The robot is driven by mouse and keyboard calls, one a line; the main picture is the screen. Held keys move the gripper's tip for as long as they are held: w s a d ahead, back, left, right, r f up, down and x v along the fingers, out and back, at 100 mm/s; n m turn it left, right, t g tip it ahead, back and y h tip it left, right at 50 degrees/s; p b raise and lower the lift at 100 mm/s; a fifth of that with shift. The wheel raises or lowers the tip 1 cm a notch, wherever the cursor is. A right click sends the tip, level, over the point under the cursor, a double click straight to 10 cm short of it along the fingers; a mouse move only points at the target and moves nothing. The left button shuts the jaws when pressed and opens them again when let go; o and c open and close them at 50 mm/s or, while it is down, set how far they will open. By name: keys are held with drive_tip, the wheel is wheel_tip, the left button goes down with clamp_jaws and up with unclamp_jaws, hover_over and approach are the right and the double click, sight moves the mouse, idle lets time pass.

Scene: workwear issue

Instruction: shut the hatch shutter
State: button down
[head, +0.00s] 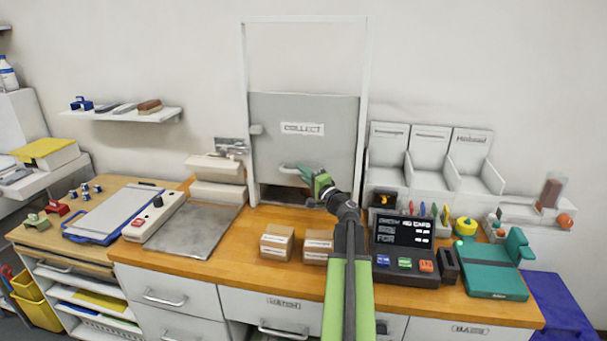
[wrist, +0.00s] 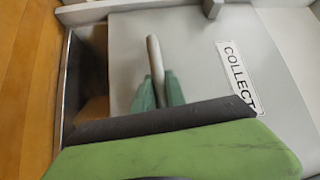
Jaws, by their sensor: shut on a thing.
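The hatch shutter (head: 304,115) is a grey panel marked COLLECT in a white upright frame (head: 245,60). It covers most of the lower half of the frame; a dark gap (head: 285,193) shows between its bottom edge and the counter. Its pale bar handle (head: 288,169) is low on the panel. My gripper (head: 310,173) is at the handle's right part. In the wrist view, the green fingers of my gripper (wrist: 158,90) are closed on the handle (wrist: 154,60), one on each side. The shutter (wrist: 190,45) and the gap (wrist: 90,55) show there too.
Two small cardboard boxes (head: 277,243) stand on the wooden counter (head: 225,262) before the hatch, left of my arm. A dark card terminal (head: 403,240) is close on the right. A press-like machine (head: 216,170) stands left of the frame.

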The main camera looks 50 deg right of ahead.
drive_tip(key=shift+f, duration=0.65)
drive_tip(key=shift+r, duration=0.1)
drive_tip(key=c, duration=1.4)
unclamp_jaws()
drive_tip(key=shift+o, duration=0.2)
drive_tip(key=shift+s, duration=0.1)
